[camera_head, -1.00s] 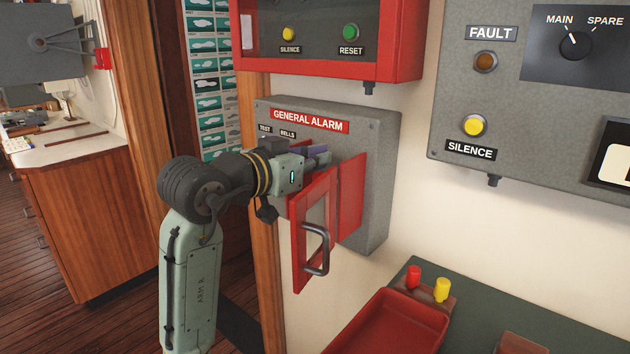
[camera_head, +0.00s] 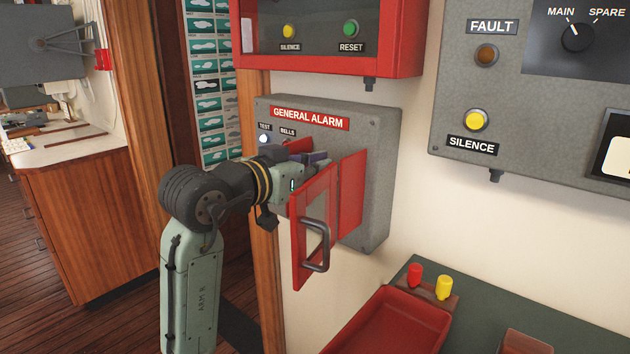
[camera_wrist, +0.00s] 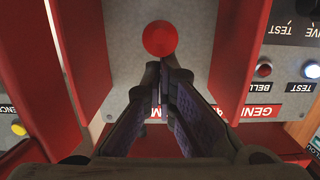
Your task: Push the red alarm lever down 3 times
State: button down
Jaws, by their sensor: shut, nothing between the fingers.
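The red alarm lever shows in the wrist view as a round red knob (camera_wrist: 160,38) just beyond my fingertips. Its shaft is hidden, and I cannot tell whether the knob touches the fingers. My gripper (camera_wrist: 165,68) is shut and empty, with its purple pads close together. In the head view my gripper (camera_head: 318,157) reaches in behind the open red cover door (camera_head: 300,265), in front of the grey GENERAL ALARM box (camera_head: 375,140). A red part (camera_head: 297,146) shows just above the gripper there; I cannot tell whether it is the lever.
The open door with its dark handle (camera_head: 318,258) stands close to my wrist. A red side panel (camera_head: 352,195) is right of the gripper. A red-framed cabinet (camera_head: 400,65) hangs above. Below are a red tray (camera_head: 400,325) and red and yellow pegs (camera_head: 415,275).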

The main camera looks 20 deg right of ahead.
jog(key=shift+f+b, duration=0.3)
jog(key=shift+f, duration=0.55)
jog(key=shift+r+p, duration=1.45)
jog(key=shift+r, duration=0.4)
jog(key=f+v, duration=0.1)
jog(key=v, duration=0.8)
jog(key=shift+r+p, duration=0.4)
